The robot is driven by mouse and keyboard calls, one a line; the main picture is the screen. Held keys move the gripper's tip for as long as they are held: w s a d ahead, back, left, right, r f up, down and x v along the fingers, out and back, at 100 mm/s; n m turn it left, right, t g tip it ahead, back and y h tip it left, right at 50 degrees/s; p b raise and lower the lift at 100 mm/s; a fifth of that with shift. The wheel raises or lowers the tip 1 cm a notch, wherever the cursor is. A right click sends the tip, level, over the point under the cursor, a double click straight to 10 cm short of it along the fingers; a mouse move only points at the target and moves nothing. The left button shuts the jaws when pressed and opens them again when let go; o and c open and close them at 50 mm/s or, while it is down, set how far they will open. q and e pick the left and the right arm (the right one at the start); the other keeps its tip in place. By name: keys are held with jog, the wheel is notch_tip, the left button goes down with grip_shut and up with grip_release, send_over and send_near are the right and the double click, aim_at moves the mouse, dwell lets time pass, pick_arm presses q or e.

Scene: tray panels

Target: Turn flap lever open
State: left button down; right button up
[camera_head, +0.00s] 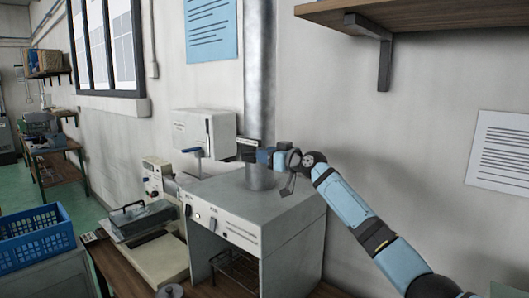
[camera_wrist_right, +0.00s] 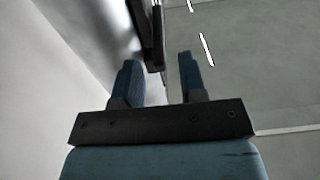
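My right gripper (camera_head: 264,156) is beside the lower end of a silver duct (camera_head: 259,75), above the grey machine (camera_head: 222,190). In the right wrist view its two blue fingers (camera_wrist_right: 162,72) are apart. A dark narrow bar (camera_wrist_right: 152,35), perhaps the flap lever, reaches down toward the gap between the fingertips. I cannot tell whether the fingers touch it. In the head view, a dark part (camera_head: 247,148) shows at the duct just left of the gripper. My left gripper is not in view.
A white wall box (camera_head: 204,132) hangs left of the duct. A wooden shelf (camera_head: 420,14) with a metal bracket (camera_head: 384,60) is above my right arm. A blue crate (camera_head: 38,236) is at the left. The wall is close behind the duct.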

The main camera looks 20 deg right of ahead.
jog(key=shift+w+a, duration=0.3)
jog(key=shift+w, duration=0.2)
grip_shut()
jog(key=r+g+p, duration=0.1)
jog(key=p, duration=0.1)
jog(key=shift+r+p, duration=0.25)
jog(key=shift+p, duration=0.15)
jog(key=shift+w+a+p, duration=0.1)
jog(key=shift+p, duration=0.2)
jog(key=shift+f+h, duration=0.2)
jog(key=shift+h, duration=0.1)
grip_release()
